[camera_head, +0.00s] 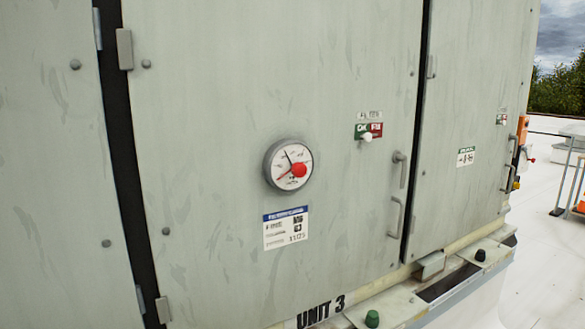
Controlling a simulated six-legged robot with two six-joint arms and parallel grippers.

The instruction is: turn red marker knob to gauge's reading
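The round gauge (288,164) is set in the large grey-green cabinet door, left of the door handles. It has a white dial and a grey rim. A red knob (299,170) sits on the dial, a little right of its middle. A thin red pointer (284,175) runs down and left across the dial. A dark needle (288,155) points up and slightly left, apart from the red pointer. The scale figures are too small to read. Neither of my grippers is in view.
A white label (286,228) is below the gauge. A green and red status plate (368,131) with a white knob is up to the right. Door handles (398,170) stick out at the right. A ledge (400,302) runs along the bottom. Open roof (545,260) lies at the right.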

